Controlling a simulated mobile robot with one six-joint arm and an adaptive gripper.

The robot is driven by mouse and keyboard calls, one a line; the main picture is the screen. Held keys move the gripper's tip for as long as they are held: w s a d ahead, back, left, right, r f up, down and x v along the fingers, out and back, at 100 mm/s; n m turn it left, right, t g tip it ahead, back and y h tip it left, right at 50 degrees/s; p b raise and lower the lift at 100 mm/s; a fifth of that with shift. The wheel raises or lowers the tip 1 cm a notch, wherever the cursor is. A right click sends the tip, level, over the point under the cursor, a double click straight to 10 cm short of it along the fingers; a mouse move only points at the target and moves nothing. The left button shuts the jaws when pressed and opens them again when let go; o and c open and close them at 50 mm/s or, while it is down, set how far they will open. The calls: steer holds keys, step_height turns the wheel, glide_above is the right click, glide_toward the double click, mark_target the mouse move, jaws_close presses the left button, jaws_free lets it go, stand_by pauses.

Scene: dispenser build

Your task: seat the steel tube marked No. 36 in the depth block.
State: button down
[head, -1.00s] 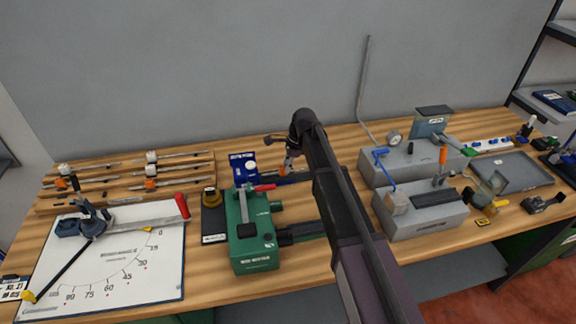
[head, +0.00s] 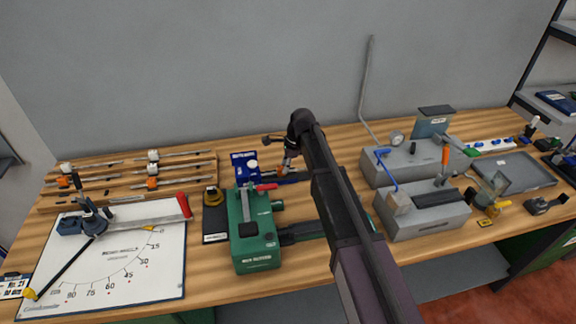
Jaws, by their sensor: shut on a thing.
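My gripper (head: 288,164) is at the back middle of the bench, just right of a blue block (head: 240,158) with white lettering, which looks like the depth block. The gripper is small and partly behind my arm. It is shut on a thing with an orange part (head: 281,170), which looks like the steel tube. The number is too small to read. The tube's lower end is hidden, and I cannot tell whether it touches the block. Several other steel tubes (head: 185,155) with orange or white collars lie on the wooden rack at the left.
A green machine (head: 256,250) with a red handle stands in front of the blue block. A white angle board (head: 110,270) with a blue clamp lies at front left. Grey fixtures (head: 425,220) and a grey tray (head: 515,172) stand right of my arm.

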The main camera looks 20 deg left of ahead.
mark_target(271, 173)
steer(key=shift+s+a, duration=0.55)
steer(key=shift+a, duration=0.3)
steer(key=shift+s+a, duration=0.5)
steer(key=shift+a, duration=0.35)
steer(key=shift+c, duration=2.1)
jaws_free()
steer(key=o, duration=0.3)
steer(key=shift+r, duration=0.1)
steer(key=shift+r+p, duration=3.45)
steer(key=shift+p, duration=0.1)
